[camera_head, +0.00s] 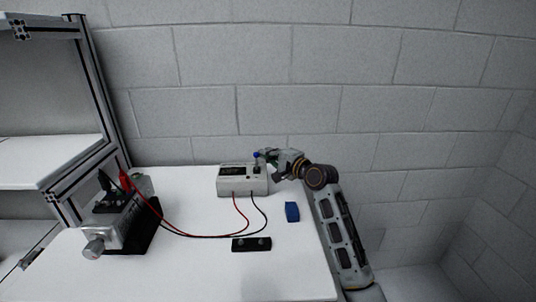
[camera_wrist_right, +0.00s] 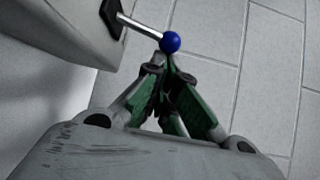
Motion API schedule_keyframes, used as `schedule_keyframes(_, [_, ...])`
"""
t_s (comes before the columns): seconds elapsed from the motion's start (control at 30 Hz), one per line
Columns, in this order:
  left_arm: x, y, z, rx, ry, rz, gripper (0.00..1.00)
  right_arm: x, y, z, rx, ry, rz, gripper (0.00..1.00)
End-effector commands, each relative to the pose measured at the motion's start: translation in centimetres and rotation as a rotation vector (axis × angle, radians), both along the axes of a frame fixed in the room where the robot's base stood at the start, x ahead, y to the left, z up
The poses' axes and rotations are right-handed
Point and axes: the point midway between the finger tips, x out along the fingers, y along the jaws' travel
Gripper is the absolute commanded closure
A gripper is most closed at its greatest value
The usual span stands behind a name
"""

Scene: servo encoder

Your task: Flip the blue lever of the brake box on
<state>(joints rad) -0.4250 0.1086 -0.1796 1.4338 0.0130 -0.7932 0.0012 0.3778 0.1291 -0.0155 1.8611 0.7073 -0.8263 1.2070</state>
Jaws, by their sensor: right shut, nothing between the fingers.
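The brake box (camera_head: 232,186) is a light grey box with a dark display, standing at the back of the white table. Its lever is a metal rod with a blue ball knob (camera_head: 257,155) at the box's top right. In the right wrist view the blue knob (camera_wrist_right: 170,42) sits on the end of the rod, just beyond my fingertips. My right gripper (camera_head: 267,156) is at the lever, reaching in from the right. In the wrist view my right gripper (camera_wrist_right: 166,62) is shut with nothing between its fingers; whether it touches the knob I cannot tell. My left gripper is not in view.
Red and black cables run from the box to a motor rig (camera_head: 122,220) on the left. A black terminal strip (camera_head: 251,244) and a blue block (camera_head: 292,212) lie in front of the box. A metal frame shelf (camera_head: 50,176) stands left; a block wall is behind.

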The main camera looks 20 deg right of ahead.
Motion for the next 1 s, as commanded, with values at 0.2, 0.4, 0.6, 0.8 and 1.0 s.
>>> schedule_keyframes(0.2, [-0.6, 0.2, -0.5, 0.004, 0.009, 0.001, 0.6, -0.2, 0.0, 0.1, 0.0, 0.0, 0.0, 1.0])
schedule_keyframes(0.4, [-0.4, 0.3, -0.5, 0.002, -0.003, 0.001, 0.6, -0.3, 0.1, 0.2, 0.001, 0.0, 0.0, 1.0])
schedule_keyframes(0.6, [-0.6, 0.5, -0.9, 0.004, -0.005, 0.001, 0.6, -0.6, 0.2, 0.4, 0.001, 0.001, 0.001, 1.0])
schedule_keyframes(0.8, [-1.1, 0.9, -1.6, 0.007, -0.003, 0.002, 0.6, -1.1, 0.3, 0.4, -0.015, -0.075, 0.002, 1.0])
schedule_keyframes(1.0, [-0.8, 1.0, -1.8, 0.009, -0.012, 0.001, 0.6, -1.5, 0.4, 0.6, -0.026, -0.13, 0.001, 1.0])
